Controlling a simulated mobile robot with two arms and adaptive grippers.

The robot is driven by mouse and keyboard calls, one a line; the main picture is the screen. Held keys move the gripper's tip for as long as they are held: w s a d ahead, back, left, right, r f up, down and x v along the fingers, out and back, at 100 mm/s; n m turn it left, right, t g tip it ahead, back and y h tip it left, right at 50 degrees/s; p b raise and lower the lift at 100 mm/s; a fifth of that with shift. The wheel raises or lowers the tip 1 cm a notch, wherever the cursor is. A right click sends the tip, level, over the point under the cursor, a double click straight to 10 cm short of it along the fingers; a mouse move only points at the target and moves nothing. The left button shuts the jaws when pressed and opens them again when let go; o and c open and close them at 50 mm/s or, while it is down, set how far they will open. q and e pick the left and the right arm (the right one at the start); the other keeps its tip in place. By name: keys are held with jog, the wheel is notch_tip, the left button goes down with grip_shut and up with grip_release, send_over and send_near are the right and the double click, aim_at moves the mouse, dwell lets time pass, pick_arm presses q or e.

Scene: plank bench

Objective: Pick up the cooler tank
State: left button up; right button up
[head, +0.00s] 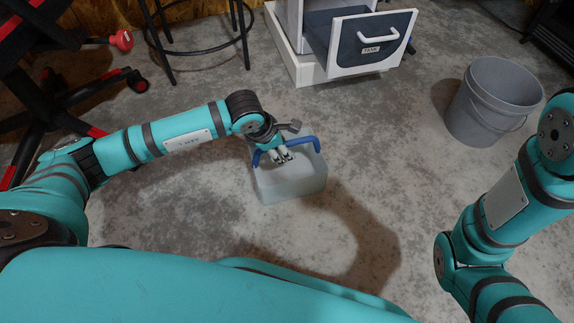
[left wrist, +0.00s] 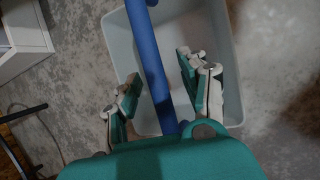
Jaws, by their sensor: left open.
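The cooler tank (head: 291,184) is a translucent, open-topped box with a blue handle (head: 314,141). It stands on the concrete floor near the middle of the head view. My left gripper (head: 282,156) is over the tank's opening at the handle. In the left wrist view, the blue handle (left wrist: 150,65) runs between the two spread fingers of my left gripper (left wrist: 160,92), with gaps on both sides. The tank's pale rim (left wrist: 118,45) shows behind them. My right arm is at the right of the head view, but its gripper is out of frame.
A white cooler cabinet (head: 296,52) stands at the top with its drawer (head: 366,42) labelled TANK pulled out. A grey bucket (head: 488,105) is at the right. A black stool (head: 205,47) and a red-and-black chair (head: 45,90) are at the upper left. Floor right of the tank is clear.

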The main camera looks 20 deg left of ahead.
pick_arm(q)
grip_shut()
jog(key=shift+r, duration=0.1)
dwell(0.5)
